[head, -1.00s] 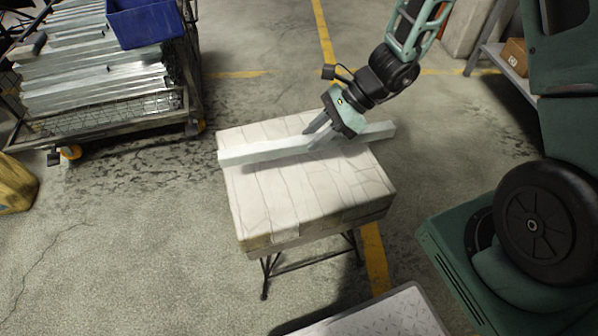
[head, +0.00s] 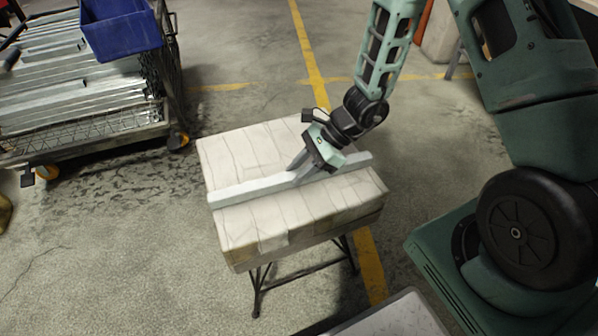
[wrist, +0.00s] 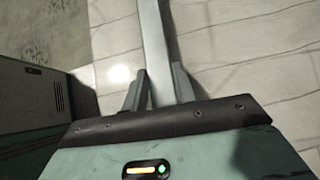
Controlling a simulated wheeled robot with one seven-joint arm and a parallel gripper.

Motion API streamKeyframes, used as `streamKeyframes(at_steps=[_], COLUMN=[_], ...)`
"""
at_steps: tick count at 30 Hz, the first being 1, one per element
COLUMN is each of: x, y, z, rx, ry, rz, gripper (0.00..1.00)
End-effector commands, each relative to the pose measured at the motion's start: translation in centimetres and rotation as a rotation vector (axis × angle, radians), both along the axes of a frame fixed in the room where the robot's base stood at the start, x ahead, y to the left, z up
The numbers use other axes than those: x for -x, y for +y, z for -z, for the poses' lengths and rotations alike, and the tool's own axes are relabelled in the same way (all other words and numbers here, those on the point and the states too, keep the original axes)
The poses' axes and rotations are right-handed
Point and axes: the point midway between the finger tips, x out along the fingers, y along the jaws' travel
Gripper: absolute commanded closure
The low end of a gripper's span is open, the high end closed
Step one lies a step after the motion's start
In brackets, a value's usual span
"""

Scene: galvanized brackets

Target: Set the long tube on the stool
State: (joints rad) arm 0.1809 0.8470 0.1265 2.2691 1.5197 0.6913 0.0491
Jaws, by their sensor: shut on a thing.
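The long tube (head: 252,190) is a pale grey square bar lying lengthwise across the stool's top. The stool (head: 235,150) has a worn white, cracked top and thin dark metal legs. My gripper (head: 302,170) is shut on the tube right of its middle. In the wrist view the tube (wrist: 153,45) runs away between my two fingers (wrist: 157,88), over the pale stool top (wrist: 220,40). The tube is at or very close to the top; I cannot tell whether it touches all along.
A wire-sided cart (head: 85,150) with metal profiles and a blue bin (head: 120,28) stands at the upper left. A pale grey surface (head: 395,318) shows at the bottom edge.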

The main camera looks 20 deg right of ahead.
Motion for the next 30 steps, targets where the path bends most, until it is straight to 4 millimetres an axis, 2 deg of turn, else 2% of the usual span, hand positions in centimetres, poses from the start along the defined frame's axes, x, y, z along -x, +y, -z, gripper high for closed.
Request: streamKeyframes(at_steps=[10, 11, 12, 13, 24, 30], x=[-0.1, 0.0, 0.0, 0.0, 0.0, 0.1], y=[0.0, 0.0, 0.0, 0.0, 0.0, -2.4], z=[0.3, 0.3, 0.2, 0.2, -0.3, -2.8], rx=[-0.002, 0.0, 0.0, 0.0, 0.0, 0.001], ry=[-0.002, -0.001, -0.001, -0.001, -0.001, -0.003], rz=[0.0, 0.001, 0.001, 0.001, 0.001, 0.004], gripper=[1.0, 0.67, 0.56, 0.51, 0.51, 0.51])
